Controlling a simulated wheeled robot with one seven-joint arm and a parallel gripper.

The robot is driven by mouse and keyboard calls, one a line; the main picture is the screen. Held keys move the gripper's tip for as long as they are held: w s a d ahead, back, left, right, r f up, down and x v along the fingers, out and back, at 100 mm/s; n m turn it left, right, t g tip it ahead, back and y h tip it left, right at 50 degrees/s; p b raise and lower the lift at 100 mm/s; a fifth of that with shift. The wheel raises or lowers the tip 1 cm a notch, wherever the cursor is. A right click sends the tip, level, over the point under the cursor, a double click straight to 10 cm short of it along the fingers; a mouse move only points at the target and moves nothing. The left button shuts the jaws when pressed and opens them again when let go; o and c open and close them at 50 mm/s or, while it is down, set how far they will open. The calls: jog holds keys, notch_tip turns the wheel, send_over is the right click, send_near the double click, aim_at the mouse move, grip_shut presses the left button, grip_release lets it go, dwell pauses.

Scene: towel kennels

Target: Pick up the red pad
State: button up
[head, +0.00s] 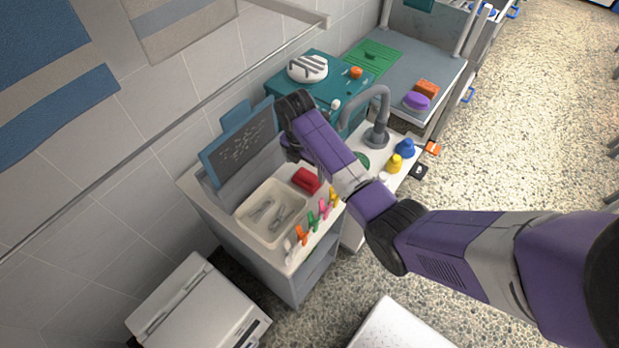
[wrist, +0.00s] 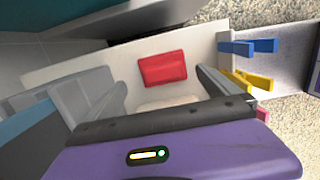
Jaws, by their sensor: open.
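The red pad (head: 306,180) lies on the white counter top (head: 335,209), just behind the corner of a cream tray. In the wrist view the red pad (wrist: 162,68) shows whole, as a small red block with a recessed face. My gripper (wrist: 157,84) is open and empty. Its two grey fingers stand apart, left and right of the pad in the picture. The pad appears beyond the fingertips, and I see no contact. In the head view my arm reaches over the counter and its fingers cannot be made out.
The cream tray (head: 246,222) holds metal tools. Coloured clips (head: 312,220) line the counter's front edge. A dark board (head: 243,142) stands at the back. A grey tap (head: 377,120) and blue and yellow items (head: 394,163) are to the right.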

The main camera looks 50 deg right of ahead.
aim_at(307, 174)
jog(key=f, duration=0.5)
jog(key=shift+s+d+p, duration=0.2)
jog(key=shift+d+p, duration=0.05)
jog(key=shift+p, duration=0.05)
jog(key=c, duration=1.3)
jog(key=shift+r, duration=5)
